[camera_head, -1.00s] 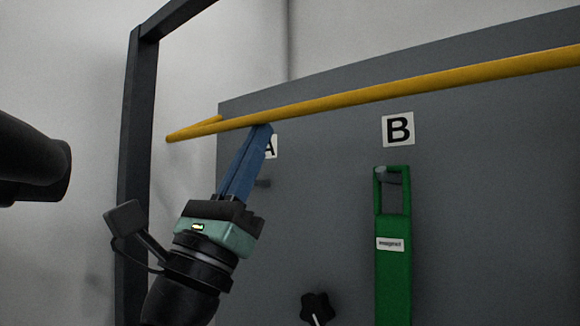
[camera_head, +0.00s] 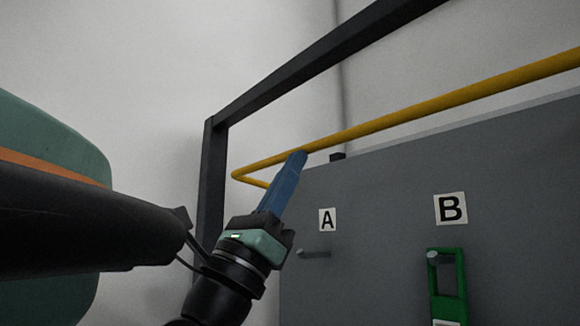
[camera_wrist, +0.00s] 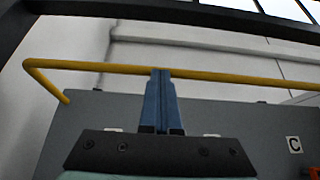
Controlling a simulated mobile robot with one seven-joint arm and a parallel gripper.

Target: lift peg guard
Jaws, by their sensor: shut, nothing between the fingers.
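In the wrist view the fingertips (camera_wrist: 160,72) overlap the bar. Peg A (camera_head: 314,254) is bare under its label. A green tag (camera_head: 446,285) hangs on peg B.
The grey panel (camera_head: 380,220) fills the right side, with labels A (camera_head: 327,219) and B (camera_head: 450,208). A dark frame (camera_head: 213,170) stands at the left and runs overhead. Label C (camera_wrist: 294,144) shows in the wrist view. Open space lies above the bar.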

